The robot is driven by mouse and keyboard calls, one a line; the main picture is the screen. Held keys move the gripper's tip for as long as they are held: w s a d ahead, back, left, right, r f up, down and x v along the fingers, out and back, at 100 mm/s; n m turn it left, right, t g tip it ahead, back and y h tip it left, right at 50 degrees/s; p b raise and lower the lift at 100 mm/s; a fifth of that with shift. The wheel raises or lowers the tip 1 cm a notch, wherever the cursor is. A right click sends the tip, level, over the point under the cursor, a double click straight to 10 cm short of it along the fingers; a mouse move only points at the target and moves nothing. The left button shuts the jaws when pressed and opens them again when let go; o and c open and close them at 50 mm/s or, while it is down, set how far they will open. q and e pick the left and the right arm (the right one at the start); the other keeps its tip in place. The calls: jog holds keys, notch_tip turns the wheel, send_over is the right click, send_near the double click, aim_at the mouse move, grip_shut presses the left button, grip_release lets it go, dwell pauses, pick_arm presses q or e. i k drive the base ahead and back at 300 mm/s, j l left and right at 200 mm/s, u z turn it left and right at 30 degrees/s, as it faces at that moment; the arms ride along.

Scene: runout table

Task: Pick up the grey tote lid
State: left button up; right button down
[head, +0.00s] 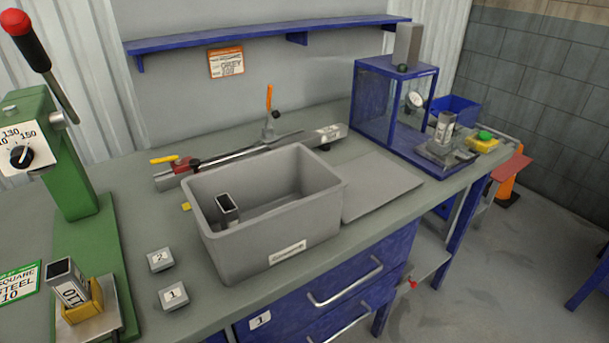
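The grey tote lid (381,186) is a flat panel lying on the table just right of the grey tote (268,250). Its left edge is beside the tote's right wall; I cannot tell whether they touch. The tote is open at the top, with a short square metal tube (228,209) inside and a white label on its front. Neither of my grippers is in view.
A blue frame with a gauge (369,103) stands behind the lid's right side. A rail with a clamp (268,153) lies behind the tote. A green machine (71,160) and numbered blocks (172,295) are at left. Blue drawers (330,285) are below.

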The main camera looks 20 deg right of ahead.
aim_at(374, 180)
jog(key=l+u, duration=0.2)
jog(key=l, duration=0.25)
jog(key=l+u, duration=0.2)
jog(key=l, duration=0.25)
jog(key=l+u, duration=0.2)
jog(key=l, duration=0.25)
jog(key=k+l+u, duration=0.15)
jog(key=l, duration=0.25)
jog(key=l+u, duration=0.2)
jog(key=l, duration=0.25)
jog(key=k+l+u, duration=0.2)
jog(key=l, duration=0.2)
